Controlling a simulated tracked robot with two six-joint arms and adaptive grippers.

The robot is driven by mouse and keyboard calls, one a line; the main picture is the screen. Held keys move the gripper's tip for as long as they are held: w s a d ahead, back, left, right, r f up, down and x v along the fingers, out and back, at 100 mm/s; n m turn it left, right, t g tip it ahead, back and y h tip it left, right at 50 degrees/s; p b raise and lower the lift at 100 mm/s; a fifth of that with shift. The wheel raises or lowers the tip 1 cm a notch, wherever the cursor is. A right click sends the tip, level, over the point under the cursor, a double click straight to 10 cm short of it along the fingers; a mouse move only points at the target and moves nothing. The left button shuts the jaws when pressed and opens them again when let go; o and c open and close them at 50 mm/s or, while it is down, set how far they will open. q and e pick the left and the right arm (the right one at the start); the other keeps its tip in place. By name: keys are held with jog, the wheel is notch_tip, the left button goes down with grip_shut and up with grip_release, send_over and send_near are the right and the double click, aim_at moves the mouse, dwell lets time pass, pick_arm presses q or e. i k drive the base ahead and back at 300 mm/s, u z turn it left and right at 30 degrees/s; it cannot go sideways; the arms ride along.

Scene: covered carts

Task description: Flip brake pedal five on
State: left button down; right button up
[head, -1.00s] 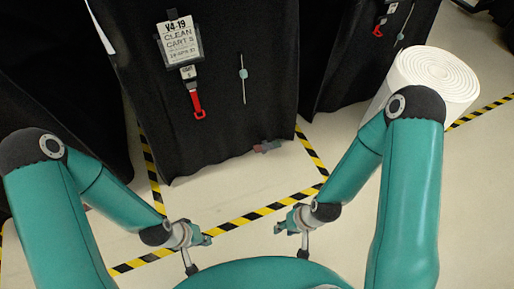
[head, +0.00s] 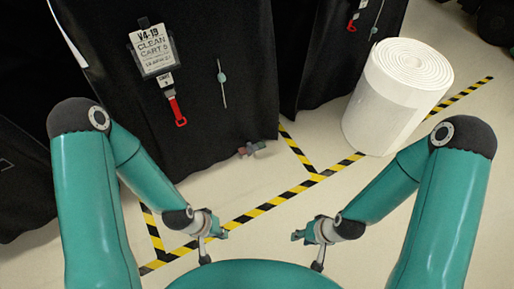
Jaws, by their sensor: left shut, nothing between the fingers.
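A small grey and reddish part (head: 257,148) sticks out under the cover's lower right edge. It may be the brake pedal, but it is too small to tell whether it is up or down. My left gripper (head: 222,233) is shut and empty over the floor, apart from the cart and nearer to me. My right gripper (head: 298,236) is also over the floor, apart from the cart; its fingers are too small to read.
A red-handled tag (head: 177,110) and a thin rod (head: 223,84) hang on the cover. A white roll (head: 390,105) stands on the floor at right. Another covered cart (head: 325,55) is behind. Black-yellow tape (head: 285,198) marks the floor; the floor before the cart is clear.

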aim_at(243, 151)
jog(key=z, duration=0.15)
jog(key=i, duration=1)
jog(key=u, duration=0.1)
